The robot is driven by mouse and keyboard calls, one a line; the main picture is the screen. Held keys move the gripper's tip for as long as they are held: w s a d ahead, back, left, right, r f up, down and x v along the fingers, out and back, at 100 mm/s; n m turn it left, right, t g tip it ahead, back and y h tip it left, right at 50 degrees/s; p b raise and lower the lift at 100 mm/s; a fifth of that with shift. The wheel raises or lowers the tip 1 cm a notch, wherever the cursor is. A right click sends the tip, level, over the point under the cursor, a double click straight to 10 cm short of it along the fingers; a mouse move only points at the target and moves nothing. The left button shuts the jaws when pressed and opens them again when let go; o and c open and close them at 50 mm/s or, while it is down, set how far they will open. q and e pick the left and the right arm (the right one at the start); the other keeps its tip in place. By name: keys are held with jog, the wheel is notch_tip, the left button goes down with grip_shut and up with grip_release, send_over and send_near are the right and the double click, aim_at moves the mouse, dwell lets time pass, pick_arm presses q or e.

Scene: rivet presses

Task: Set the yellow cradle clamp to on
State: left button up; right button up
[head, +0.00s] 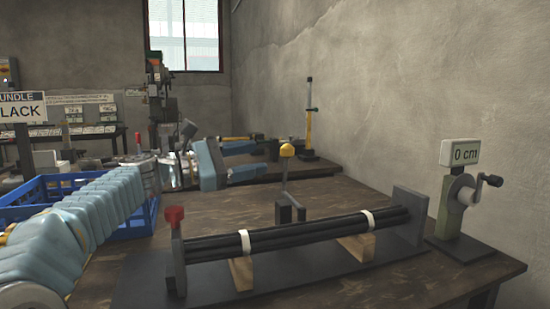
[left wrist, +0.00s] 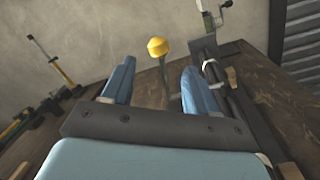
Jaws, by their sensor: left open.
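The yellow cradle clamp (head: 287,151) is a lever with a round yellow knob on a grey stem, rising from a dark block behind the cradle. Its knob also shows in the left wrist view (left wrist: 157,47), beyond and between my fingers. My left gripper (head: 262,160) is open and empty, its blue fingers pointing right toward the lever, just left of it. The fingers look apart from the lever. A bundle of black rods (head: 310,232) with white bands lies on wooden blocks in the cradle. My right gripper is out of view.
A red-topped post (head: 174,214) stands at the cradle's left end. A crank device (head: 458,200) reading "0 cm" stands at the right. A blue crate (head: 135,226) is at the left.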

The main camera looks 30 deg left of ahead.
pick_arm(q)
jog(key=v, duration=0.4)
jog(key=shift+s+a, duration=0.25)
jog(key=shift+s, duration=0.1)
jog(key=shift+d, duration=0.1)
